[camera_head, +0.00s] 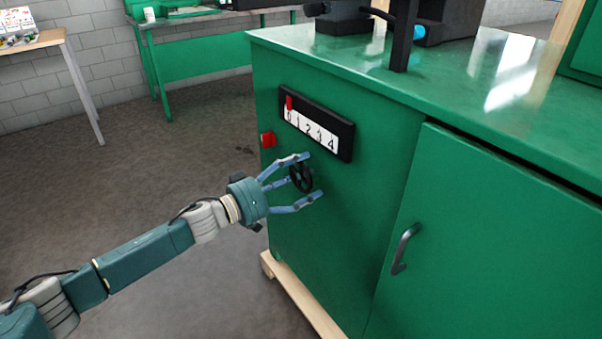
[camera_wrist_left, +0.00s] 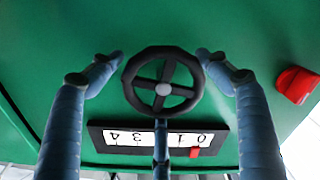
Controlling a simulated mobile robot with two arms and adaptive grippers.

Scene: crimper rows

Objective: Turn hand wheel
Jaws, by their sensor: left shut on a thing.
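The black hand wheel (camera_head: 302,179) is mounted on the green cabinet's front, below a white number scale (camera_head: 312,130) in a black frame. In the left wrist view the wheel (camera_wrist_left: 163,83) shows its round rim, spokes and grey hub. My right gripper is not in view.
A red knob (camera_head: 267,139) sits on the cabinet edge, left of the wheel. The green cabinet (camera_head: 400,110) has a door with a dark handle (camera_head: 403,249) to the right. Free floor (camera_head: 190,130) lies to the left, with tables behind.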

